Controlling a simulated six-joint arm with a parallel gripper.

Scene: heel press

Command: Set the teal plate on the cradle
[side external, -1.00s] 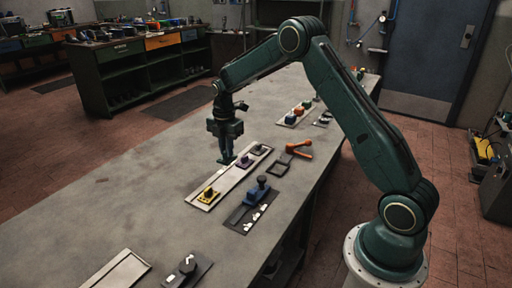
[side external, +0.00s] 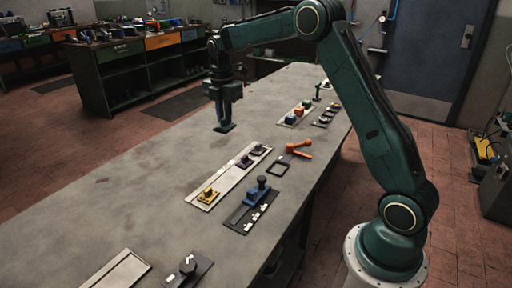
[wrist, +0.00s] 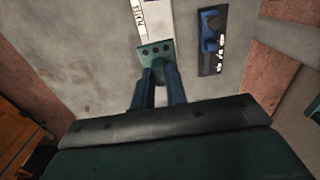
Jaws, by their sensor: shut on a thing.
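My gripper (side external: 224,118) is shut on the teal plate (wrist: 155,55), a small flat piece with several dark holes between my fingertips in the wrist view. In the side view the plate (side external: 225,128) hangs below the fingers over bare tabletop, left of the pale strip's far end. I cannot tell for certain which fixture is the cradle. A blue fixture with a dark knob (side external: 257,190) stands on a dark board, which also shows in the wrist view (wrist: 212,40). A dark square frame (side external: 278,169) lies beside an orange handle (side external: 299,149).
The pale strip (side external: 228,176) bears a yellow piece (side external: 208,194), a purple piece (side external: 244,162) and a dark piece (side external: 258,150). Coloured blocks (side external: 299,113) stand further back. A pale tray (side external: 117,270) and a dark fixture (side external: 189,267) lie at the front. The table's left side is clear.

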